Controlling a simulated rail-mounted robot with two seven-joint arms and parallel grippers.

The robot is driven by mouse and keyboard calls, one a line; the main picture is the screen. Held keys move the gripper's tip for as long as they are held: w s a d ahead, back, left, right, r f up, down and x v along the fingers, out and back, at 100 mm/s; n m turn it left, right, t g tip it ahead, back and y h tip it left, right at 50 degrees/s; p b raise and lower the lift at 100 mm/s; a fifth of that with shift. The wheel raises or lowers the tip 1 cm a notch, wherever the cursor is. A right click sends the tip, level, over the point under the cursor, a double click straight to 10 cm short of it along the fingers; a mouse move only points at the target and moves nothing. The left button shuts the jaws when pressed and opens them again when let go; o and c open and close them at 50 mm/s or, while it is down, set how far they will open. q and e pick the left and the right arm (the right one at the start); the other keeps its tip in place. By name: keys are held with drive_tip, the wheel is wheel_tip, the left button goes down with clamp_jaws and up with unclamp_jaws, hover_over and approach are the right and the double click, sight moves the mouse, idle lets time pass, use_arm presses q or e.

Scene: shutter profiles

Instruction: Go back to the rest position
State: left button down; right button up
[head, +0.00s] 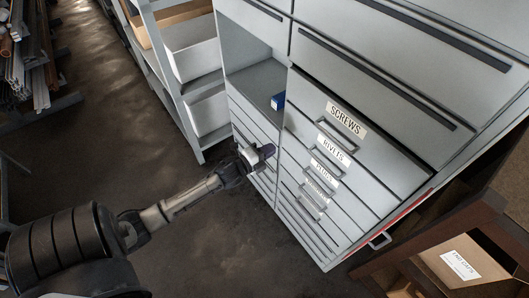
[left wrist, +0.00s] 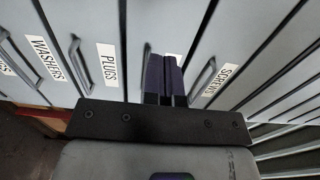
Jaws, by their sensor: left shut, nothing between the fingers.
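My left gripper (head: 266,154) is at the end of my outstretched arm, in front of the lower drawers of a grey cabinet (head: 253,75) in the head view. In the left wrist view its two dark fingers (left wrist: 165,75) are together with nothing between them. Behind them are drawer fronts with the labels SCREWS (left wrist: 221,79), PLUGS (left wrist: 108,65) and WASHERS (left wrist: 48,58). The fingers partly hide another white label. I cannot tell how far the fingertips are from the drawer fronts. My right gripper is not in view.
A small blue item (head: 278,101) lies in an open cabinet compartment. A shelf with pale bins (head: 191,47) stands left of the cabinet. A labelled cardboard box (head: 461,262) sits in a brown rack at lower right. Long profiles (head: 30,55) are stacked at upper left. The floor between is clear.

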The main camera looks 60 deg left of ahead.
use_arm(q)
drive_tip(key=shift+s, duration=0.85)
drive_tip(key=s+a+f+n+g+y, duration=0.35)
drive_tip(key=n+g+y, duration=0.35)
drive_tip(key=n, duration=0.5)
drive_tip(key=s+d+f+n+g+h, duration=0.15)
drive_tip(key=s+d+g+h, duration=0.25)
drive_tip(key=s+d, duration=0.75)
drive_tip(key=s+d+n+g+h, duration=0.2)
drive_tip(key=s+d+g+h, duration=0.15)
drive_tip(key=s+d, duration=0.85)
drive_tip(key=w+d+r+p, duration=0.2)
drive_tip(key=w+r+p, duration=0.1)
drive_tip(key=r+p, duration=1.4)
drive_tip(key=shift+w+d+r+p, duration=0.2)
drive_tip(key=shift+r+p, duration=0.15)
drive_tip(key=shift+r, duration=0.1)
